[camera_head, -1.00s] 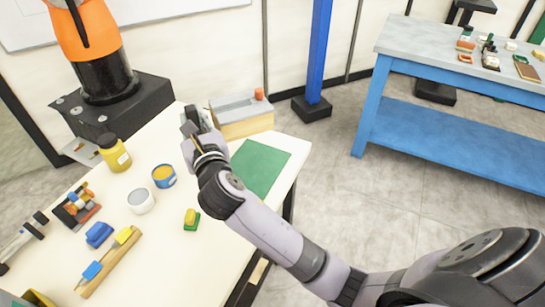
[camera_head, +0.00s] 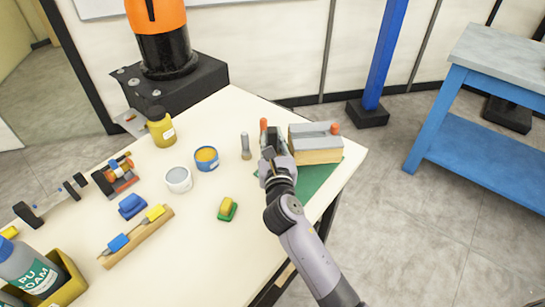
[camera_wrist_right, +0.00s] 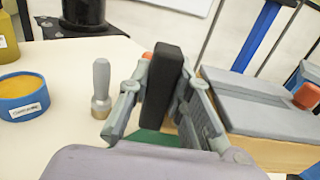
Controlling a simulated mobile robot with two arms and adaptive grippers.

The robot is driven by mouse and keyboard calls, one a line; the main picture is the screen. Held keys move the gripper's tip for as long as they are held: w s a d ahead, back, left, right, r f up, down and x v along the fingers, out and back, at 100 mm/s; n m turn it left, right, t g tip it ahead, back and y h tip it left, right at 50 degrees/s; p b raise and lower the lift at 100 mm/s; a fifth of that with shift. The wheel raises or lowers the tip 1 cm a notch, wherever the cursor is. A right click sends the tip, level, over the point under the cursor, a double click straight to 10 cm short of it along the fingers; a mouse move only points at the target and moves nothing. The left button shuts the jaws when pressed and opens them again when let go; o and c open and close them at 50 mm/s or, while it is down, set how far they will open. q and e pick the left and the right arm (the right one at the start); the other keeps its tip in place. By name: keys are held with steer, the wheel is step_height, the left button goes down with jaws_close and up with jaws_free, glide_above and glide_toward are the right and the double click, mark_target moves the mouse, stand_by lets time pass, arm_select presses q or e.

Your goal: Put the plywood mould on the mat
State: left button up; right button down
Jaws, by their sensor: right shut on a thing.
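The plywood mould (camera_head: 315,150) is a pale wooden box with a grey top and an orange knob at its right end. It is over the far part of the green mat (camera_head: 318,179); whether it touches the mat I cannot tell. My left gripper is not in view.
A grey-handled tool (camera_head: 246,146) stands just left of my right gripper. A blue tin (camera_head: 206,159), white tub (camera_head: 178,180), yellow bottle (camera_head: 160,127) and green-yellow sponge (camera_head: 228,209) are further left. The black robot base (camera_head: 170,85) is behind. The table's right edge is near the mat.

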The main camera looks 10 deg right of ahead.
steer(key=shift+f, duration=0.35)
step_height(320, 180, down, 4)
steer(key=shift+f+b, duration=0.15)
steer(key=shift+b, duration=0.8)
steer(key=c, duration=1.9)
jaws_free()
steer(key=shift+f, duration=0.15)
steer(key=o, duration=0.4)
steer(key=shift+o, duration=0.2)
